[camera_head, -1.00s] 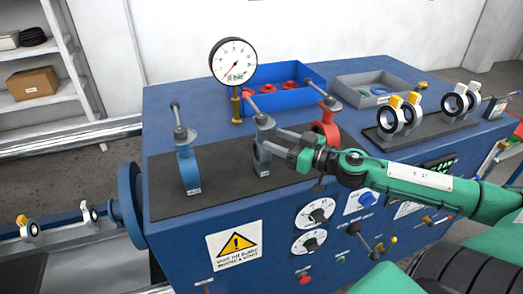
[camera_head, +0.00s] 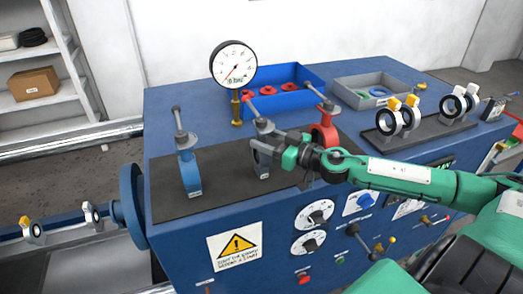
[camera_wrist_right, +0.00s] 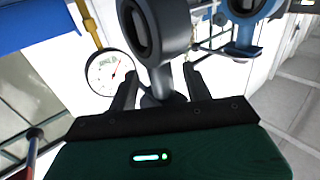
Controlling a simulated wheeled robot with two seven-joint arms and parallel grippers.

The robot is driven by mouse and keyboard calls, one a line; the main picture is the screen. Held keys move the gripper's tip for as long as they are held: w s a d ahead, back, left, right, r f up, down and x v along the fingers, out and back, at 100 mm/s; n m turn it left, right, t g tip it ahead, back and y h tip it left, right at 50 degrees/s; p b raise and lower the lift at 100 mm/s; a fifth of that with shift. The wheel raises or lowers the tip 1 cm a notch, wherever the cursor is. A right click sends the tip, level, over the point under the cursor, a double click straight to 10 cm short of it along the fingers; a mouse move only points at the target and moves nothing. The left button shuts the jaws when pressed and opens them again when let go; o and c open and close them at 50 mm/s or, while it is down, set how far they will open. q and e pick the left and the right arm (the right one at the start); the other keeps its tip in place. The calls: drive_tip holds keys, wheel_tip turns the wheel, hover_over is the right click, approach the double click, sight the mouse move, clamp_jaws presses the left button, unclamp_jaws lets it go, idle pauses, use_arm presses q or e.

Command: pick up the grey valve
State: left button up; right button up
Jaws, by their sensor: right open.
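The grey valve (camera_head: 262,171) stands on the dark mat of the blue bench, between a blue valve and a red valve. My right gripper (camera_head: 264,150) reaches in from the right at its upper body and hides part of it. In the right wrist view the grey valve (camera_wrist_right: 153,30) shows its ring, and its neck lies between the two dark fingers of the gripper (camera_wrist_right: 160,82). The fingers are open, with the neck between them; contact cannot be told. My left gripper is out of view.
The blue valve (camera_head: 189,168) stands to the left and the red valve (camera_head: 324,133) close to the right, behind my arm. A pressure gauge (camera_head: 233,64) and a blue bin (camera_head: 312,76) are behind. White-ringed valves (camera_head: 388,121) sit on a rack at right.

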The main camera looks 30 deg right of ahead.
drive_tip(key=shift+p+x, duration=0.45)
drive_tip(key=shift+x, duration=0.35)
drive_tip(key=shift+c, duration=0.2)
clamp_jaws()
drive_tip(key=shift+r, duration=0.1)
